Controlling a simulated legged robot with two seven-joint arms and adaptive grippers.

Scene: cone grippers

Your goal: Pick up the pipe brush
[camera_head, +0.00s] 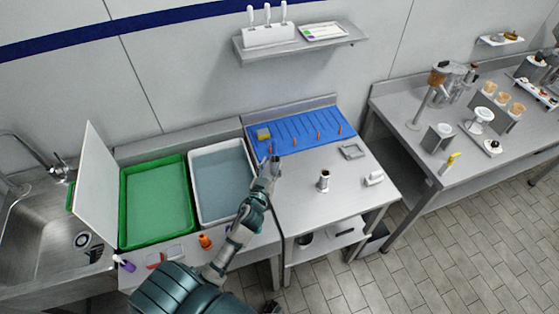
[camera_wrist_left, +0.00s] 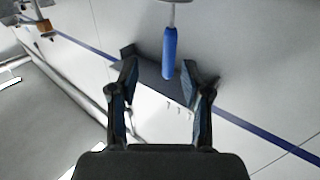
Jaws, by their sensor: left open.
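My left gripper (camera_head: 271,166) is over the front left of the blue mat in the head view. Its two fingers (camera_wrist_left: 164,95) stand apart in the left wrist view, with nothing between them. A blue handle (camera_wrist_left: 169,52) on a thin pale stem shows beyond the fingertips, roughly centred in the gap; it looks like the pipe brush, but its bristles are not visible. I cannot make out this handle in the head view. My right gripper is not clearly seen.
A blue mat (camera_head: 312,124) carries small orange-tipped items and a yellow block (camera_head: 263,134). A cup-like holder (camera_head: 323,181) stands on the steel table (camera_head: 305,205). A green tray (camera_head: 124,222) and a white tub (camera_head: 194,190) lie left. A shelf (camera_head: 290,50) hangs above.

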